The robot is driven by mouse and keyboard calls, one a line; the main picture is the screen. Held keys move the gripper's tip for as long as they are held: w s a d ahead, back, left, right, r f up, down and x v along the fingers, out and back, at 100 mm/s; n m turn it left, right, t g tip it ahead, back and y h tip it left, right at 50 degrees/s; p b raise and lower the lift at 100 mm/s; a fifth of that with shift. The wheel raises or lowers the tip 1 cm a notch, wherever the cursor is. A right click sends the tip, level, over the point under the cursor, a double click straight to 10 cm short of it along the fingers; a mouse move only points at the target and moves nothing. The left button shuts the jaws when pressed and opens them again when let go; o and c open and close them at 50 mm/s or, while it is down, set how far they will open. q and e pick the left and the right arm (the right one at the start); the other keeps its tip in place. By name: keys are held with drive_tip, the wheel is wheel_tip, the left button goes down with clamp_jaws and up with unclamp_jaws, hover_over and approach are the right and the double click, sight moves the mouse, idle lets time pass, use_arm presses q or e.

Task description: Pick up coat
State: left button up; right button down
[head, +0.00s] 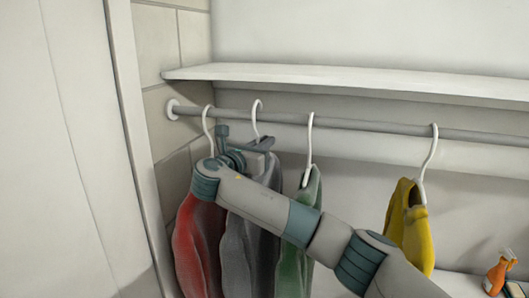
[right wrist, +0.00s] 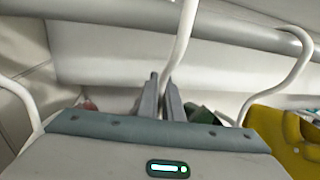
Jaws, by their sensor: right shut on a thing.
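Several coats hang on white hangers from a grey rod (head: 350,124): a red coat (head: 198,240), a grey coat (head: 248,245), a green coat (head: 296,262) and a yellow coat (head: 413,232). My right gripper (head: 264,144) is at the top of the grey coat, below its hanger hook (head: 257,106). In the right wrist view, the gripper's fingers (right wrist: 163,98) are closed around the lower stem of a white hanger (right wrist: 180,48), apparently the grey coat's. My forearm crosses in front of the grey and green coats and hides parts of them. My left gripper is not in view.
A white shelf (head: 350,78) runs just above the rod. A white panel (head: 75,150) and a tiled wall are at the left. An orange spray bottle (head: 498,273) stands at the lower right. The rod is clear between the green and yellow coats.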

drive_tip(key=shift+s+a+r, duration=0.1)
drive_tip(key=shift+r, duration=0.75)
drive_tip(key=v, duration=1.8)
